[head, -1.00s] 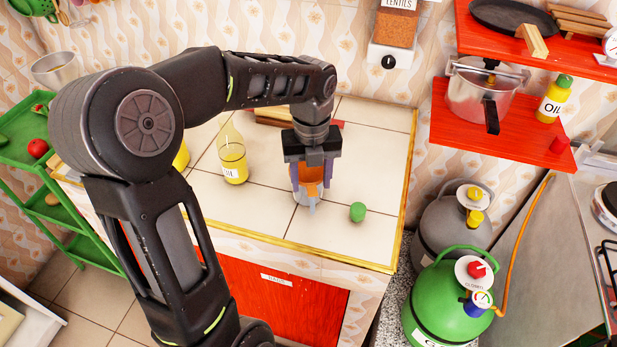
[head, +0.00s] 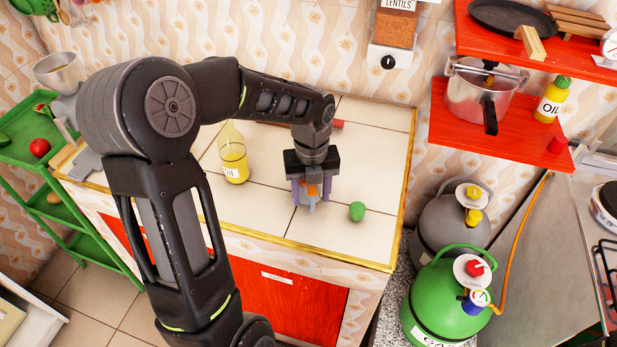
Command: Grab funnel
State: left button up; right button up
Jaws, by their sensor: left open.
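My left gripper (head: 312,196) points down over the tiled counter (head: 365,170), right of the oil bottle. Its jaws are open, with purple-blue fingers on either side of a small orange thing (head: 312,190). A pale grey-blue tip shows below the orange, close to the counter. This may be the funnel, but the gripper hides most of it and I cannot tell its shape. My right gripper is out of view.
A yellow oil bottle (head: 233,160) stands left of the gripper, and a green lime-like fruit (head: 357,211) lies to its right. Red shelves (head: 505,135) hold a pot at right. A green gas cylinder (head: 445,305) stands below.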

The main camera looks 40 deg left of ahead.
pick_arm(q)
grip_shut()
dwell(0.6)
